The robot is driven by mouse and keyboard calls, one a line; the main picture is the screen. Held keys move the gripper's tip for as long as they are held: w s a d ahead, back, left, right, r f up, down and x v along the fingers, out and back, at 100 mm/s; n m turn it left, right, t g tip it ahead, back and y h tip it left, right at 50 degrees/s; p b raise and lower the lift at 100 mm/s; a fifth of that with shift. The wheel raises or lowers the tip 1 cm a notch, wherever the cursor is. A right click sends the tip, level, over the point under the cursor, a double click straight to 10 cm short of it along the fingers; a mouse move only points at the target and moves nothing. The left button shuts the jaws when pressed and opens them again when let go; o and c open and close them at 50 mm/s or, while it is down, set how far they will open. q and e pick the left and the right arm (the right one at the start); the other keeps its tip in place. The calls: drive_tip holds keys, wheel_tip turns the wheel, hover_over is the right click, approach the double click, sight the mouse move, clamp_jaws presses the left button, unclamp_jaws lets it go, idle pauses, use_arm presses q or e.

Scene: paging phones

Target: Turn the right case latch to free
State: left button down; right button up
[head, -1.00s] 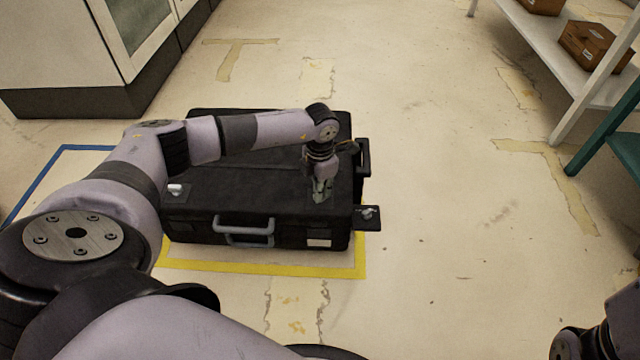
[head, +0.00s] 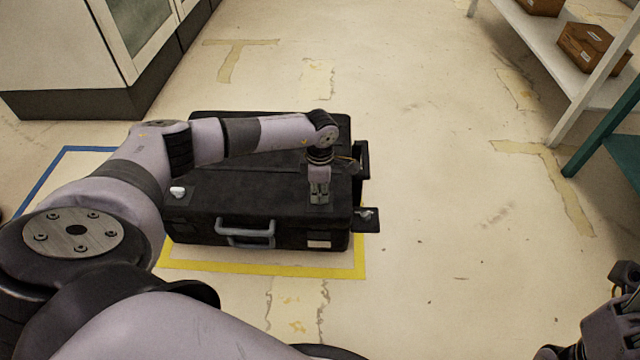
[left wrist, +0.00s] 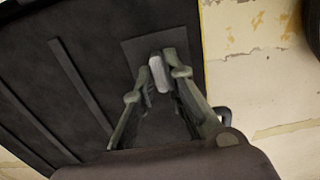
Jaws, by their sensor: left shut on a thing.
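The black case (head: 255,205) lies on the floor with its grey handle (head: 245,232) toward me. My left gripper (head: 319,199) points down at the right part of the lid. In the left wrist view, its fingers (left wrist: 158,70) are shut on the light grey right latch (left wrist: 158,74), which sits on a dark square plate. In the head view the gripper hides this latch. The left latch (head: 178,191) is a pale knob on its own plate, untouched. My right gripper (head: 628,285) shows only partly at the lower right edge, away from the case.
A dark plate with a small metal knob (head: 366,214) juts out at the case's right side. Yellow and blue tape marks the floor around the case. A cabinet (head: 100,50) stands upper left and a white shelf (head: 560,50) upper right. The floor between is clear.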

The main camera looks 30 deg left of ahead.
sight(320, 195)
idle(0.4)
use_arm(q)
drive_tip(key=c, duration=1.6)
unclamp_jaws()
drive_tip(key=shift+c, duration=0.2)
wheel_tip(320, 195, up, 12)
drive_tip(key=shift+d, duration=0.1)
